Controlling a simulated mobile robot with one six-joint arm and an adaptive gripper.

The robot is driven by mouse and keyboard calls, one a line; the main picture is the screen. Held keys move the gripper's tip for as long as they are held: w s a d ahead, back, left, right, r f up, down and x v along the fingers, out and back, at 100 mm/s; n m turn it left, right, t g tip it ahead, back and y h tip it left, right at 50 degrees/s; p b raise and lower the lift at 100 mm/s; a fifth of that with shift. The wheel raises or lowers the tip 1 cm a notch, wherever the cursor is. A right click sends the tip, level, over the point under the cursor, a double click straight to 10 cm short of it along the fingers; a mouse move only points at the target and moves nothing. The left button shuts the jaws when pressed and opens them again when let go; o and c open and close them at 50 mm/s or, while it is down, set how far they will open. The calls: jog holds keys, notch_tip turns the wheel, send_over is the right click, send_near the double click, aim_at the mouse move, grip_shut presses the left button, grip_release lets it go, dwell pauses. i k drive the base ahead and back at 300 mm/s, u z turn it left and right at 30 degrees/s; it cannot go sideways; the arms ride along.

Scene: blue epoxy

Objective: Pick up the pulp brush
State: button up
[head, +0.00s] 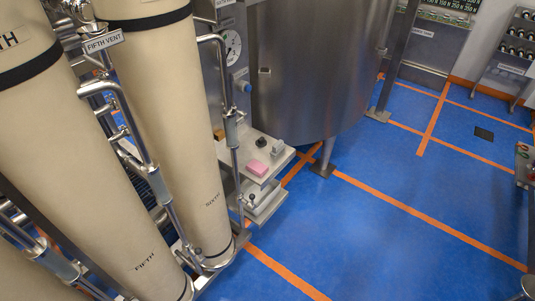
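I cannot pick out a pulp brush with certainty in the head view. A small steel shelf (249,193) beside the tan columns carries a few small items. These are a pink block (257,168), a dark knob-like piece (262,142), a small grey-black item (278,146) and a brown-orange block (219,134). They are too small to tell whether one is a brush. My gripper is not in view.
Tan columns (152,110) with steel pipes fill the left. A large steel tank (315,70) stands on legs behind the shelf. Blue floor (380,240) with orange lines is open at centre right. A bench edge (523,165) shows at the right.

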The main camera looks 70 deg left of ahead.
aim_at(278, 148)
jog(key=z, duration=0.05)
jog(key=k, duration=1.6)
jog(key=u, duration=1.7)
jog(key=i, duration=1.25)
